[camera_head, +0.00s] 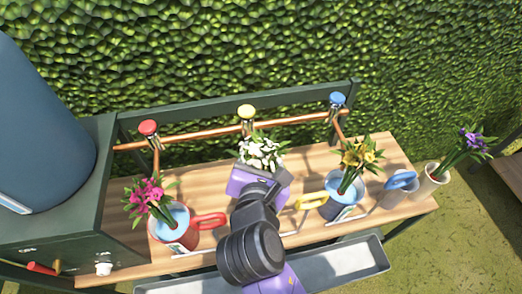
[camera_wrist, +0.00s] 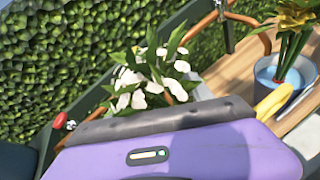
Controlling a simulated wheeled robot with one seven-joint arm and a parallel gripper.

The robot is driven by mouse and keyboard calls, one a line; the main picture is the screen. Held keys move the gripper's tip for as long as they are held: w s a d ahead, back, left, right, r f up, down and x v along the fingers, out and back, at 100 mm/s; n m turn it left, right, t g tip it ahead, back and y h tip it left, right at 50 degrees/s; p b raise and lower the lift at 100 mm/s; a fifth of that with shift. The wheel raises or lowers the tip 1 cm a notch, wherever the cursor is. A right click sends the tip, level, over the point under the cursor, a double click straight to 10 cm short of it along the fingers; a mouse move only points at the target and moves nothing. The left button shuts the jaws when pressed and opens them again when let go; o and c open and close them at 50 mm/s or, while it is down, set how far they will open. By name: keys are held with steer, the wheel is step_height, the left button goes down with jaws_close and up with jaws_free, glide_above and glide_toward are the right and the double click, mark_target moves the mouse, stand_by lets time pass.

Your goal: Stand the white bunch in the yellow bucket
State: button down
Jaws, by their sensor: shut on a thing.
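The white bunch (camera_head: 262,152), white blooms with green leaves, shows just beyond my gripper (camera_head: 258,180), which is shut on it. The blooms also show in the wrist view (camera_wrist: 150,85), above the purple gripper body (camera_wrist: 170,150). The stems and fingertips are hidden. A yellow handle (camera_head: 311,201) sticks out to the right of my gripper; it also shows in the wrist view (camera_wrist: 274,101). The yellow bucket's body is hidden behind my gripper and wrist. I cannot tell whether the stems are above or inside it.
A red bucket (camera_head: 184,240) with pink flowers stands left. A blue bucket (camera_head: 335,209) with yellow flowers stands right, near a blue handle (camera_head: 402,180). A white vase (camera_head: 428,184) with purple flowers is at the bench's right end. A rail with coloured taps (camera_head: 247,112) runs behind.

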steer(key=shift+f+b, duration=0.8)
steer(key=shift+f, duration=1.7)
steer(key=shift+c, duration=1.8)
jaws_free()
steer(key=v, duration=0.8)
steer(key=shift+f, duration=0.1)
